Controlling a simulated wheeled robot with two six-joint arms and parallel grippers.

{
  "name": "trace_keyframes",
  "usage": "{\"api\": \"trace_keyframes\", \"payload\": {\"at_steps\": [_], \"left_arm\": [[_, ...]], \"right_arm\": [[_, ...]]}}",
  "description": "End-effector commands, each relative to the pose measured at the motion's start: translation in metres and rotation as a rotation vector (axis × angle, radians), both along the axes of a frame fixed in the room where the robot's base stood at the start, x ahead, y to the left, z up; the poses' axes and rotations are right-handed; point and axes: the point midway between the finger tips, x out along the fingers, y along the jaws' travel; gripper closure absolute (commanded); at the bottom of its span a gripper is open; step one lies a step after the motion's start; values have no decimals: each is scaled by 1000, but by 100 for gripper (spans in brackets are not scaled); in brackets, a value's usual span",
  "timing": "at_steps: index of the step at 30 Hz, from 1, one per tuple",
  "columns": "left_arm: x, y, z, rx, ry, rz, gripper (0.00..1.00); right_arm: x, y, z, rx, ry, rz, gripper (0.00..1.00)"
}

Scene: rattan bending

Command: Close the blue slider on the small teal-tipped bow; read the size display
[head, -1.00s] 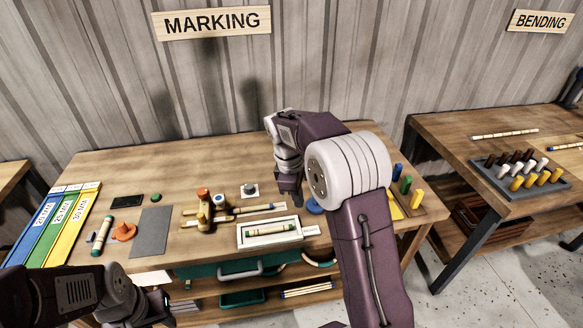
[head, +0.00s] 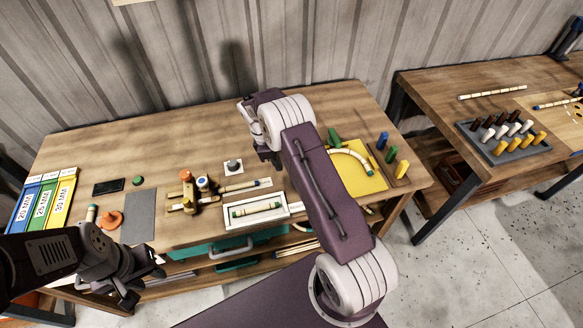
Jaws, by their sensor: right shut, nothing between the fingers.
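A curved pale rattan piece (head: 352,156), the likeliest bow, lies on a yellow pad at the bench's right; its tip colours are too small to tell surely. A wooden fixture (head: 187,203) at centre carries an orange-topped post and a blue-topped part (head: 203,184); I cannot tell whether this is the slider. A dark flat panel (head: 108,187) lies at the left, with no readable figures. My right gripper (head: 268,157) is shut and empty above the bench, right of a grey knob. My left gripper (head: 142,283) looks open and empty at the bench's front left.
A white tray (head: 284,213) holds a straight green-tipped rattan piece. Blue, green and yellow pegs (head: 402,169) stand at the right. Labelled colour strips (head: 60,201) and an orange object (head: 111,220) are at the left. My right arm hides part of the bench.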

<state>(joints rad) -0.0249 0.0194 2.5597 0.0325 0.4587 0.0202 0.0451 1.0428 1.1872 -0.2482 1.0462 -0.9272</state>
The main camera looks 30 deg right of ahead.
Motion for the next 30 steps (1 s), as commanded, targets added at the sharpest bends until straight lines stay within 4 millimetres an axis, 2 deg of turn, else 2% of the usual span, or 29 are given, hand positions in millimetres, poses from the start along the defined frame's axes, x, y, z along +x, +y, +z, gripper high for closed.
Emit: {"api": "trace_keyframes", "payload": {"at_steps": [3,5,9,12,25,30], "left_arm": [[0,0,8,0,0,0,64],[0,0,13,0,0,0,64],[0,0,24,0,0,0,64],[0,0,26,0,0,0,64],[0,0,26,0,0,0,64],[0,0,26,0,0,0,64]], "right_arm": [[-5,-5,-23,0,4,-1,100],[-7,-10,-31,0,3,-3,100],[-19,-29,-28,0,2,-3,100],[-23,-37,-29,0,0,-3,100],[-26,-43,-31,0,-2,-2,100],[-32,-70,-31,-1,-1,-4,100]]}}
